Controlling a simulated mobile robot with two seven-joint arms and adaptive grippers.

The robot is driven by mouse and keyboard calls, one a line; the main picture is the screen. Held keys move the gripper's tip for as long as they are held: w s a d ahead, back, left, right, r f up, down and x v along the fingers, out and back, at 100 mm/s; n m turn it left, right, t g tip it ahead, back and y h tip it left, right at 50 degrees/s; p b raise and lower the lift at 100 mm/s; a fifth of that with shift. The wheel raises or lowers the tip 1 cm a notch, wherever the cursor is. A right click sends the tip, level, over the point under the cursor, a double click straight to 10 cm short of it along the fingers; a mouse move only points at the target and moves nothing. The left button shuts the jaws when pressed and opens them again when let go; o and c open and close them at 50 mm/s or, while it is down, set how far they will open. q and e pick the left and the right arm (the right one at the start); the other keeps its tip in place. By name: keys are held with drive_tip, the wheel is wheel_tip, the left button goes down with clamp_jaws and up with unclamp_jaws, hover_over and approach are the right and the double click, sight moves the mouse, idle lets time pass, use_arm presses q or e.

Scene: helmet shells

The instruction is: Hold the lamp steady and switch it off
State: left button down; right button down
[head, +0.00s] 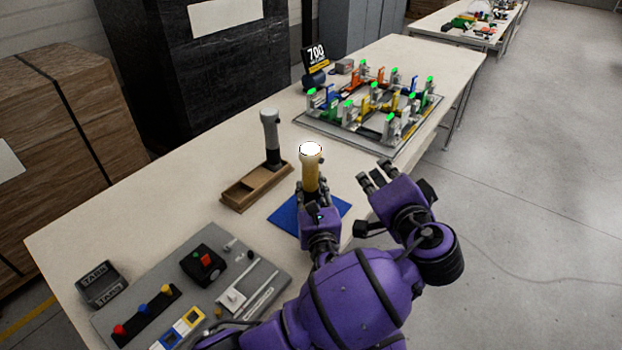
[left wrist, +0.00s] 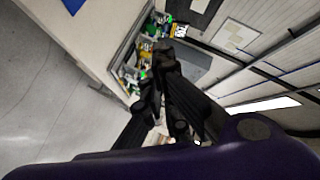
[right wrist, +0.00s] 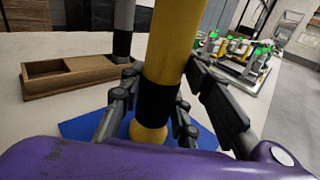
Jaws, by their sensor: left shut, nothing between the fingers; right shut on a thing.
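The lamp (head: 311,175) is a yellow upright cylinder with a white, glowing head, over a blue mat (head: 285,215). My right gripper (head: 312,192) is shut around its lower part. In the right wrist view the fingers (right wrist: 152,105) close on both sides of a black band on the yellow lamp (right wrist: 178,45), with a rounded yellow end below. My left gripper (head: 376,172) is shut and empty, to the right of the lamp and apart from it. In the left wrist view its dark fingers (left wrist: 160,72) point away from the lamp. I cannot make out a switch.
A wooden tray (head: 238,196) with a grey lamp-like post (head: 271,140) stands left of the lamp. A grey panel (head: 225,255) with buttons and tools lies nearer. A board with several colourful clamps (head: 370,105) sits behind. The table's right edge runs close to my left gripper.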

use_arm(q)
drive_tip(key=w+a, duration=0.4)
drive_tip(key=a, duration=0.2)
drive_tip(key=shift+w+a, duration=0.2)
drive_tip(key=shift+w, duration=0.1)
idle(1.3)
drive_tip(key=shift+w+a, duration=0.3)
drive_tip(key=shift+a, duration=0.05)
drive_tip(key=shift+s+d, duration=0.3)
drive_tip(key=shift+d, duration=0.05)
idle(0.4)
drive_tip(key=s+d, duration=0.3)
drive_tip(key=d, duration=0.2)
drive_tip(key=shift+s, duration=0.3)
